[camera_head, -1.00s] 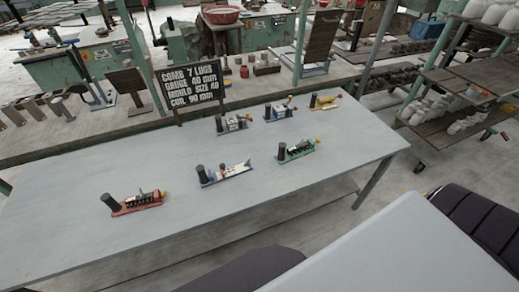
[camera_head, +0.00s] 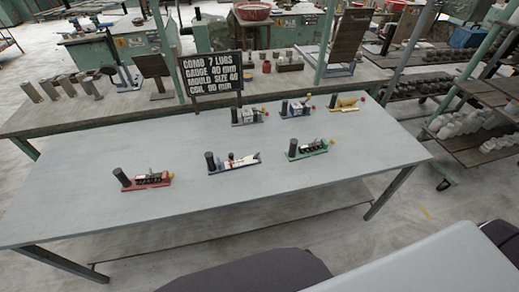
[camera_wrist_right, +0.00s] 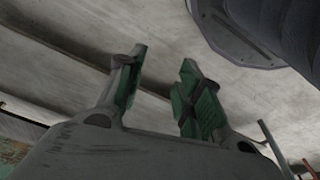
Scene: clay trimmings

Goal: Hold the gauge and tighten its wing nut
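Several small gauge-like devices, each with a dark upright cylinder, stand on the grey table (camera_head: 90,215). They are a red one (camera_head: 148,181), a blue one with a pale top (camera_head: 236,163), a green one (camera_head: 309,149), a grey one (camera_head: 247,117), another blue one (camera_head: 296,109) and a yellow one (camera_head: 344,104). Their wing nuts are too small to make out. My right gripper (camera_wrist_right: 155,95) shows in the right wrist view with its green-padded fingers apart and nothing between them. It is away from the devices. My left gripper is not in view.
A black sign (camera_head: 212,75) with white lettering stands at the table's back edge. Behind it is a long bench (camera_head: 90,120) with tools and cylinders. A rack (camera_head: 480,150) with pale pieces stands at the right. The table's front and left are clear.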

